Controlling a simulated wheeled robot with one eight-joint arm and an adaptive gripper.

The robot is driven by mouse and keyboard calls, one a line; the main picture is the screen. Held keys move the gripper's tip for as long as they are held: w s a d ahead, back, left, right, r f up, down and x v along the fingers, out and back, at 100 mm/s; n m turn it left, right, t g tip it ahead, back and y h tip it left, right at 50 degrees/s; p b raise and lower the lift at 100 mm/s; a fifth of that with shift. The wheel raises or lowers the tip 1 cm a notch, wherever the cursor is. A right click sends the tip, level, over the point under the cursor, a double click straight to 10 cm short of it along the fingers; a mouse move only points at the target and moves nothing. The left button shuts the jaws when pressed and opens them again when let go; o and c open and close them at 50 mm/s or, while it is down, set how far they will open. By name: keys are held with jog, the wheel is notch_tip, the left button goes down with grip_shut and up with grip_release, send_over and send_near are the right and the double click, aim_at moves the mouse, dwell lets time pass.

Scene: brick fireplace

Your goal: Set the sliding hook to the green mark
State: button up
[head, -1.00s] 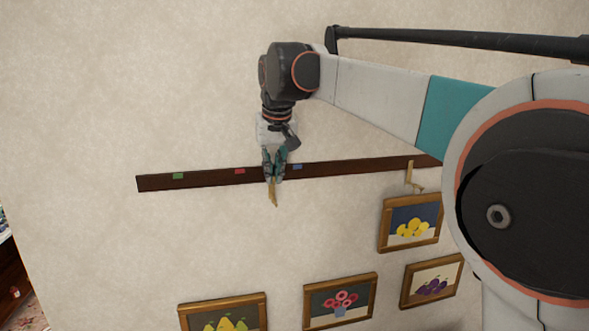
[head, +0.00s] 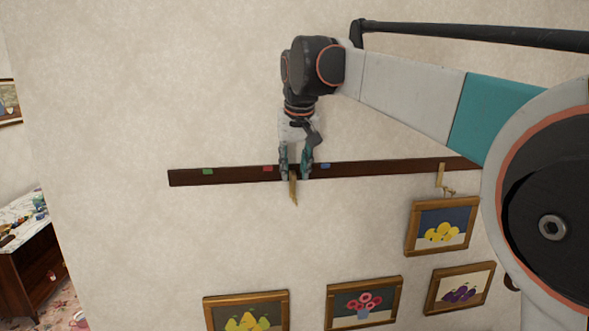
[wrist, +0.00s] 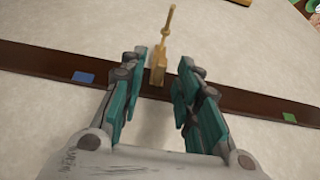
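A dark wooden rail (head: 235,175) runs across the wall. It carries a green mark (head: 208,171) near its left end, a red mark (head: 268,168) and a blue mark (head: 326,166). The brass sliding hook (head: 293,188) hangs on the rail between the red and blue marks, nearer the red. My gripper (head: 294,176) is open, with one finger on each side of the hook and gaps visible. The wrist view shows the hook (wrist: 158,65) between the spread fingertips (wrist: 161,62), the blue mark (wrist: 84,77) at left and the green mark (wrist: 290,117) at right. The red mark is hidden there.
Another brass hook (head: 440,177) is on the rail further right, above a lemon picture (head: 441,232). More framed pictures hang below. The rail between the red and green marks is clear. A cabinet (head: 30,255) stands at the far left.

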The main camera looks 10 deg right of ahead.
jog(key=v, duration=1.1)
jog(key=shift+r, duration=0.15)
jog(key=shift+s, duration=0.1)
